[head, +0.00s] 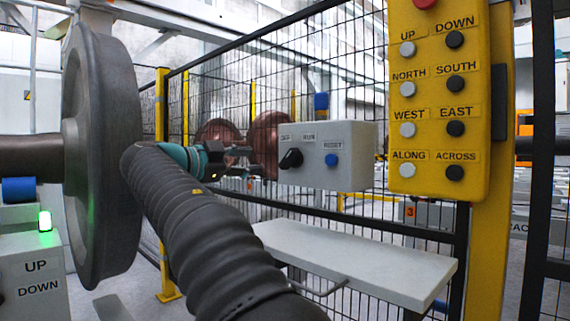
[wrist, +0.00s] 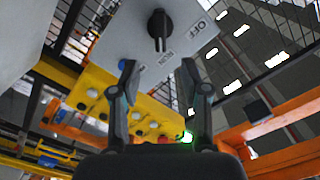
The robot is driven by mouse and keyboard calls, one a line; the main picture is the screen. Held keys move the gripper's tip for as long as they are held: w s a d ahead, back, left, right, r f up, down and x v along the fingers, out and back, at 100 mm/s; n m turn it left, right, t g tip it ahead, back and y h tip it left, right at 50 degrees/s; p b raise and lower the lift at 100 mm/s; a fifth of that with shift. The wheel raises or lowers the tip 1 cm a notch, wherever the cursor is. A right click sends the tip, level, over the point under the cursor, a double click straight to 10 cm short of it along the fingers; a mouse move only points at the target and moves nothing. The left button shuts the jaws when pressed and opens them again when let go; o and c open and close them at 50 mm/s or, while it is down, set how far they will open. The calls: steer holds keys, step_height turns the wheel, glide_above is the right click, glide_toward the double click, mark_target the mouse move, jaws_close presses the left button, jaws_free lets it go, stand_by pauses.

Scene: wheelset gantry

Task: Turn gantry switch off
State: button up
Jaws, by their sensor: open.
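The gantry switch is a black rotary knob (head: 291,158) on the front of a grey control box (head: 350,150), below the labels OFF and RUN. In the head view its handle looks tilted toward upper right, on the RUN side. The wrist view shows the knob (wrist: 159,30) at the top, with its handle lengthwise in the picture. My gripper (head: 256,161) is just left of the box, facing the knob. In the wrist view my gripper (wrist: 157,68) is open and empty, its two fingers apart below the knob and not visibly touching it.
A blue RESET button (head: 331,160) sits right of the knob. A yellow pendant (head: 437,100) with several buttons and a red top button hangs further right. A grey shelf (head: 360,255) juts out below the box. A large wheel (head: 100,150) stands at left beside my arm. Mesh fencing is behind.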

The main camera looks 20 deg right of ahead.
mark_target(285, 159)
steer(key=p+x, duration=0.1)
steer(key=x, duration=1.2)
steer(key=shift+d, duration=0.2)
jaws_close()
